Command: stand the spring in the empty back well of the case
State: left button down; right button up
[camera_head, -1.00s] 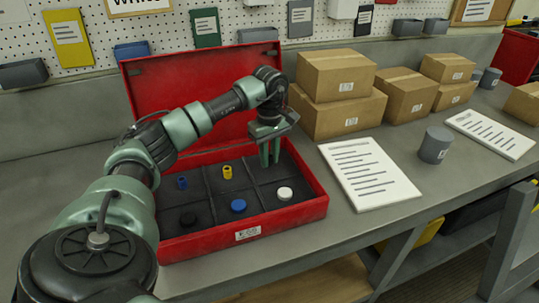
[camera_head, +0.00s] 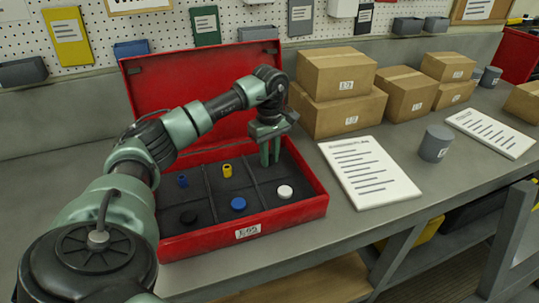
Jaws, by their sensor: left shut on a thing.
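The red case (camera_head: 285,217) lies open on the grey bench, its lid tilted up at the back. Its black inside is split into wells in two rows. The back row holds a blue piece (camera_head: 183,181) at left and a yellow piece (camera_head: 227,170) in the middle. The front row holds black (camera_head: 188,217), blue (camera_head: 238,204) and white (camera_head: 285,191) round pieces. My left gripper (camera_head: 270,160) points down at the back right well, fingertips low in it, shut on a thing. The spring cannot be made out; the fingers hide what they hold. My right gripper is not in view.
Cardboard boxes (camera_head: 345,110) stand close to the right of the case lid. A printed sheet (camera_head: 368,172) lies right of the case, with a grey cup (camera_head: 435,143) beyond it. The bench is clear left of the case.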

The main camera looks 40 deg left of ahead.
pick_arm(q)
jog(key=shift+f, duration=0.2)
jog(key=c, duration=1.2)
grip_release()
notch_tip(320, 180, up, 8)
jog(key=shift+f+b, duration=0.1)
jog(key=shift+b, duration=0.65)
